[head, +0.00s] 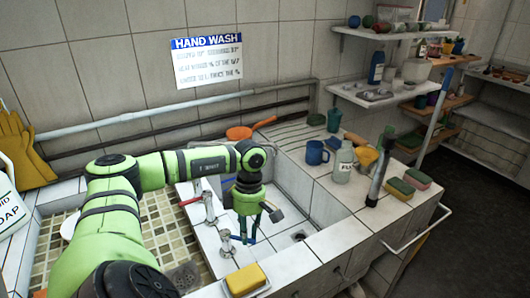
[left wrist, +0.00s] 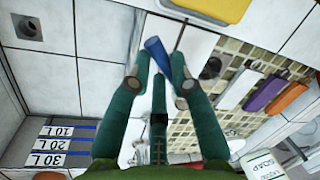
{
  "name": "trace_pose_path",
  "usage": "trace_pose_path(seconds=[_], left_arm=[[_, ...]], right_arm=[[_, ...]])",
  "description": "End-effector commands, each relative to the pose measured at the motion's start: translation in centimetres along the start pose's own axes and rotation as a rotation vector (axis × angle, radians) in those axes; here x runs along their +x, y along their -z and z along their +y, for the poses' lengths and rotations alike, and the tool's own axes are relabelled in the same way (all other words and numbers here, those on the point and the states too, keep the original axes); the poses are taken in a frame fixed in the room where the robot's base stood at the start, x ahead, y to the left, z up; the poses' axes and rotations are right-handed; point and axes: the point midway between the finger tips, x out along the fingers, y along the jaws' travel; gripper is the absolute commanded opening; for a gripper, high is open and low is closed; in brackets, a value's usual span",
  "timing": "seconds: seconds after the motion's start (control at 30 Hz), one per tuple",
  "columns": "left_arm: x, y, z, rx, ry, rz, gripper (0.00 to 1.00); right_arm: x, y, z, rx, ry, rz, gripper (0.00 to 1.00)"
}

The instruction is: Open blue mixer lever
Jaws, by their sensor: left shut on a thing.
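The blue mixer lever (left wrist: 157,52) lies between the fingertips of my left gripper (left wrist: 161,72) in the left wrist view. The fingers are closed on it. In the head view my left gripper (head: 247,236) points down beside the chrome tap (head: 226,244) at the sink's near-left edge. Only a little blue shows there; the fingers hide most of the lever. A second tap (head: 208,208) with a red lever (head: 190,201) stands behind it. My right gripper is not in view.
The white tiled sink (head: 325,208) has a drain at the bottom. A yellow sponge (head: 245,279) lies on the near edge. A blue mug (head: 316,153), a jar (head: 343,167) and several sponges stand on the right counter. Pipes (head: 180,116) run along the wall.

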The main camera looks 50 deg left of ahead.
Motion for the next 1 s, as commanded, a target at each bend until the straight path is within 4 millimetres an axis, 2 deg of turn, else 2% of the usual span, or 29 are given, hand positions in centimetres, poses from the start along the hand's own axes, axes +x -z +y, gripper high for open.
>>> trace_pose_path(seconds=[0.13, 0.5, 1.0], left_arm=[[0.5, -0.2, -0.8, 0.139, -0.002, 0.017, 0.00], [0.7, 0.1, -2.5, 0.426, -0.002, 0.077, 0.00], [0.7, 0.5, -3.5, 0.582, -0.001, 0.110, 0.00]], right_arm=[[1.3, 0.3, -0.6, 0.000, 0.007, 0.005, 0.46], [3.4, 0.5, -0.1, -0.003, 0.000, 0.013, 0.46], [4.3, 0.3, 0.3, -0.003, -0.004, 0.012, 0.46]])
